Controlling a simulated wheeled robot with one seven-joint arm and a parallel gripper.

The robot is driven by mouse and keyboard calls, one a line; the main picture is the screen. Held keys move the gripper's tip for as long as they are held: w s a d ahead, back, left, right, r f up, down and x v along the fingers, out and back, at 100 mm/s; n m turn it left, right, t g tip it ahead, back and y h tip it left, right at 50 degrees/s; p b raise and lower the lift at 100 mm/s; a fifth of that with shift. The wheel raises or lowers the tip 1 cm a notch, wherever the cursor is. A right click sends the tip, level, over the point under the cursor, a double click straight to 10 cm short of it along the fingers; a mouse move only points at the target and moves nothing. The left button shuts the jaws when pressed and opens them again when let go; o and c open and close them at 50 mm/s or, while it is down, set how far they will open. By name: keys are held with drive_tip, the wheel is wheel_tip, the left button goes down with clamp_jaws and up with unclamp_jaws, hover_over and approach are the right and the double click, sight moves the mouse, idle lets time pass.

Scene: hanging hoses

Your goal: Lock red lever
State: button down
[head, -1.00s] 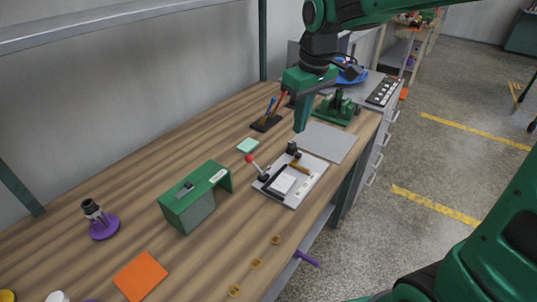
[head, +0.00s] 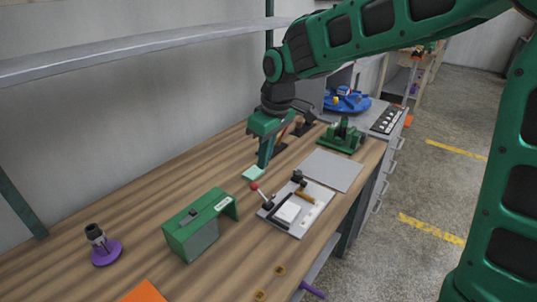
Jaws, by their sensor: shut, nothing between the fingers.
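The red lever (head: 255,187) is a dark handle with a red ball knob, tilted up toward the left on a grey fixture plate (head: 322,203) in the head view. The plate also carries a white block (head: 288,212), an orange-brown bar (head: 304,196) and a dark clamp part (head: 298,177). My gripper (head: 263,166) is shut and empty, pointing down just behind the red knob. It appears apart from the knob, though the exact gap is hard to judge.
A green box-like device (head: 200,226) stands left of the plate. A mint pad (head: 251,174) lies by my gripper. A grey sheet (head: 333,169) and a green vise (head: 342,137) are to the right. A purple-based part (head: 106,252) stands at left. The table's front edge is near the plate.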

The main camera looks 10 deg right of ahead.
drive_tip(key=f, duration=0.4)
drive_tip(key=s+d+f, duration=0.1)
drive_tip(key=f, duration=0.2)
drive_tip(key=shift+s+d+f, duration=0.25)
drive_tip(key=shift+s+d, duration=0.1)
drive_tip(key=shift+d, duration=0.05)
